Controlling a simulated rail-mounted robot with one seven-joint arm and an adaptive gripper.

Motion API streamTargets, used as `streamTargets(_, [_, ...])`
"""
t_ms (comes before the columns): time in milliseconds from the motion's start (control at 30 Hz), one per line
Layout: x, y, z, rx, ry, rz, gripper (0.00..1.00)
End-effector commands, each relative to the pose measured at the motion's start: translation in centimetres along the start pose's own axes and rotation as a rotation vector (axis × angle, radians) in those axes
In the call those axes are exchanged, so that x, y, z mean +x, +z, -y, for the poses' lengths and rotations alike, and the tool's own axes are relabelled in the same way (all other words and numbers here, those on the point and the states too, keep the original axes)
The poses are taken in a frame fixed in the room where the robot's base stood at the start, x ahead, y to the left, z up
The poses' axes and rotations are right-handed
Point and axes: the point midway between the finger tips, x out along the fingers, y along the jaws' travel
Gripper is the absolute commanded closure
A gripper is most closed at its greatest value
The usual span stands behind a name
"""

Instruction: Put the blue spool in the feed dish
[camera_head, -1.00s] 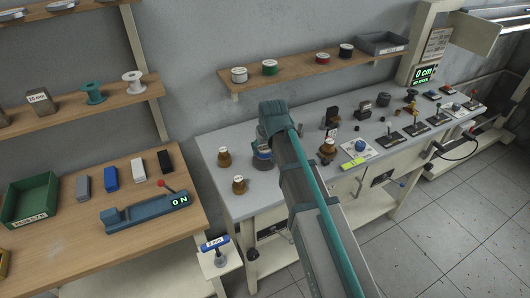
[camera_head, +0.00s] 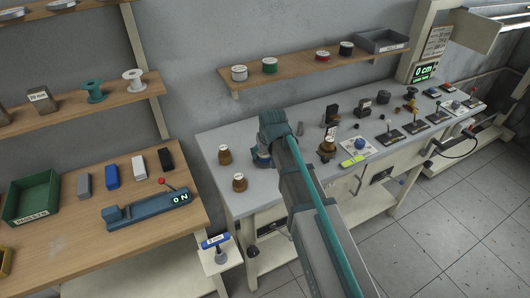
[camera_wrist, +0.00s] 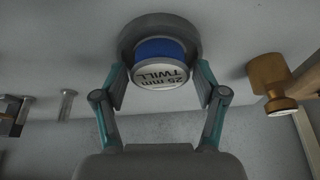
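The blue spool (camera_wrist: 158,49) has a pale end label reading "25 mm TWILL". In the wrist view a round grey dish (camera_wrist: 132,27) rings it, and the spool appears to stand inside. My gripper (camera_wrist: 160,84) has its two teal-linked fingers spread on either side of the spool. Thin gaps seem to show between the finger pads and the labelled end. In the head view, the grey and blue shapes at the bench are partly covered by my wrist, and the fingertips are hard to make out.
Brown bobbins (camera_head: 240,182) stand close by on the grey bench (camera_head: 215,142); one shows right of my gripper in the wrist view (camera_wrist: 272,84). Grey pegs (camera_wrist: 67,104) are at left there. A shelf (camera_head: 300,72) with several spools hangs above. Switches and levers fill the bench's right side.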

Motion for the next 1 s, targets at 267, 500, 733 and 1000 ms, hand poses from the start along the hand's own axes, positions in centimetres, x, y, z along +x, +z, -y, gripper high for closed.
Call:
streamTargets(267, [0.0, 0.0, 0.0, 0.0, 0.0, 0.0, 0.15])
streamTargets(500, [-0.6, -0.1, 0.0, 0.0, 0.0, 0.0, 0.15])
streamTargets(733, [-3.5, -0.1, 0.0, 0.0, 0.0, -0.003, 0.15])
streamTargets(1000, [-8.1, -0.1, 0.0, 0.0, 0.0, -0.002, 0.15])
